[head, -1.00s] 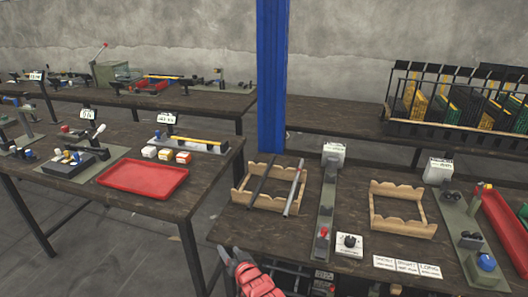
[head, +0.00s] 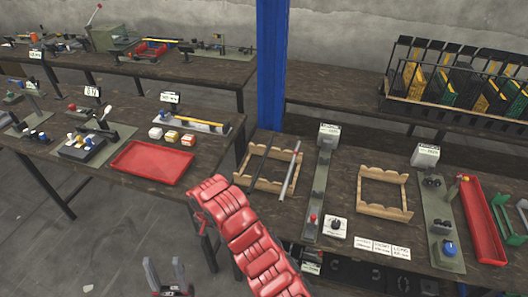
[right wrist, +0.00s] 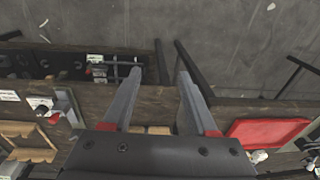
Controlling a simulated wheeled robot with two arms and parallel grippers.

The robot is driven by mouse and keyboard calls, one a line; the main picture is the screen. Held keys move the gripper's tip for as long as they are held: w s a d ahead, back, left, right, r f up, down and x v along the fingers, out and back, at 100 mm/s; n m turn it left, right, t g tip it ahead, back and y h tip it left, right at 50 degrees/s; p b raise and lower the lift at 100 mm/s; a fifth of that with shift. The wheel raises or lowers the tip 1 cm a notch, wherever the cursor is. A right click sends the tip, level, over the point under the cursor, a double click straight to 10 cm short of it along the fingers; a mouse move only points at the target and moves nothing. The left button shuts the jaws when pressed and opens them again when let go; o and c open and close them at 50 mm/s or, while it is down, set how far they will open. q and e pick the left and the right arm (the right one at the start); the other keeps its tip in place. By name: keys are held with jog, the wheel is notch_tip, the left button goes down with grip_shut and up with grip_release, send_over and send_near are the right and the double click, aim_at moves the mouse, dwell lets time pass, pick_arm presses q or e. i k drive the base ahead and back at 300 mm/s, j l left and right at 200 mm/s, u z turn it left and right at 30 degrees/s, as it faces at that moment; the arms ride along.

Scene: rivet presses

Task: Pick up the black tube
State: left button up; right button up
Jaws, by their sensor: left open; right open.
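The black tube (head: 260,165) lies across a wooden cradle (head: 243,182) on the right-hand table in the head view. A grey tube (head: 290,174) lies beside it, apart, on the same cradle. My right gripper (head: 203,222) is near the front left corner of that table, left of and nearer than the cradle. My red right arm partly hides it. In the right wrist view its two fingers (right wrist: 159,73) are spread and empty. My left gripper (head: 164,265) is open and empty at the bottom left, over the floor. I cannot make out the black tube in the right wrist view.
A red tray (head: 152,162) sits on the left table. A long press plate (head: 318,190) and an empty wooden cradle (head: 383,210) stand right of the tubes. A blue post (head: 271,70) rises behind. A gap with floor separates the two tables.

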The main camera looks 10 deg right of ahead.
aim_at(253, 182)
jog(key=i+l, duration=0.35)
jog(key=i, duration=0.2)
jog(key=i+l, duration=0.3)
jog(key=i, duration=0.2)
jog(key=i+l, duration=0.35)
jog(key=i, duration=0.2)
